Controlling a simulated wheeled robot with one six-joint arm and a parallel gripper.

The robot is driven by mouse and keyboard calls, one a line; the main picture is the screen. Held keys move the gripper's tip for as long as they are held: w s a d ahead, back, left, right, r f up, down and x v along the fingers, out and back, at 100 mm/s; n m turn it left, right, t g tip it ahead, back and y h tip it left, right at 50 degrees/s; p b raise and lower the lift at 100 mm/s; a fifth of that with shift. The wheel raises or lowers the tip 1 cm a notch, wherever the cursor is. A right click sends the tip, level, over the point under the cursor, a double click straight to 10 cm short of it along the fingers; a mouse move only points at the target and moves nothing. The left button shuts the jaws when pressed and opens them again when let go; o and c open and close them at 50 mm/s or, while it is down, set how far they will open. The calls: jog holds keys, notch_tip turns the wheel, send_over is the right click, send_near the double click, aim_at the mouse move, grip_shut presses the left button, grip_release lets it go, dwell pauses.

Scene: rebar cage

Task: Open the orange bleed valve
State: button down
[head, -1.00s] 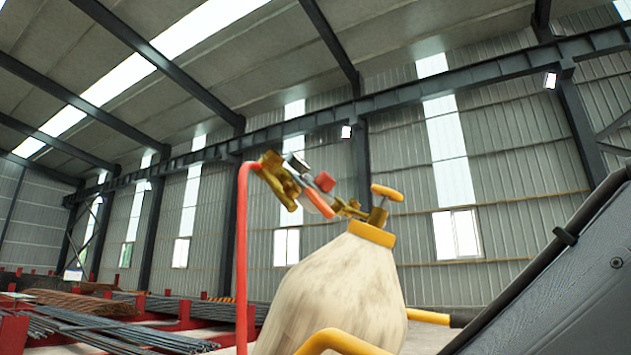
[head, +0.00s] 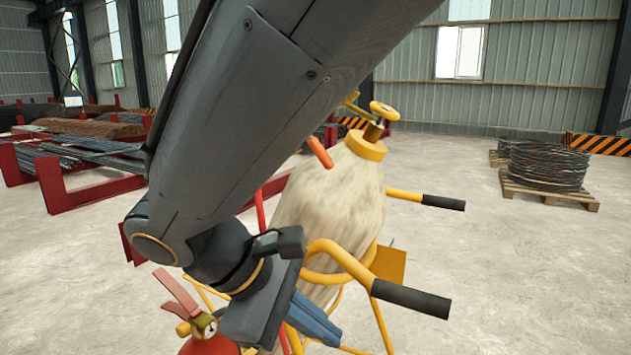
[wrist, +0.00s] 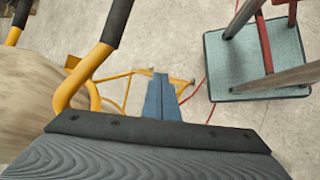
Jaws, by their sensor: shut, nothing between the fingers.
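A cream gas cylinder (head: 330,215) stands on a yellow trolley, with a yellow handwheel (head: 384,110) on its top valve. An orange lever-like piece (head: 320,152) shows beside the cylinder neck; I cannot tell whether it is the bleed valve. My arm hides most of the fittings around it. My gripper (head: 315,322) is low in front of the trolley, well below the cylinder's top, near a trolley handle. In the wrist view its blue fingers (wrist: 162,97) are together and empty, pointing toward the floor. The cylinder (wrist: 25,110) shows at the left there.
The yellow trolley handles with black grips (head: 410,298) stick out close to my gripper. A red fire extinguisher (head: 208,342) is at the lower left. In the wrist view a teal-topped stand (wrist: 275,70) and a red hose are at the right. A wire coil (head: 547,165) sits on a pallet.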

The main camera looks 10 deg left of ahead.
jog(key=a+r+n+t+h+p, duration=0.1)
jog(key=a+r+t+p, duration=0.15)
jog(key=r+p, duration=0.4)
jog(key=a+r+n+t+h+p, duration=0.15)
jog(key=a+r+p, duration=0.25)
jog(key=r, duration=0.5)
jog(key=n+t+p, duration=0.2)
jog(key=t+p, duration=0.2)
jog(key=p, duration=0.4)
send_near(316, 154)
jog(key=shift+y, duration=0.25)
jog(key=shift+b+x, duration=2.3)
jog(key=shift+b, duration=1.25)
jog(key=shift+s+d+r, duration=0.1)
jog(key=shift+d, duration=0.05)
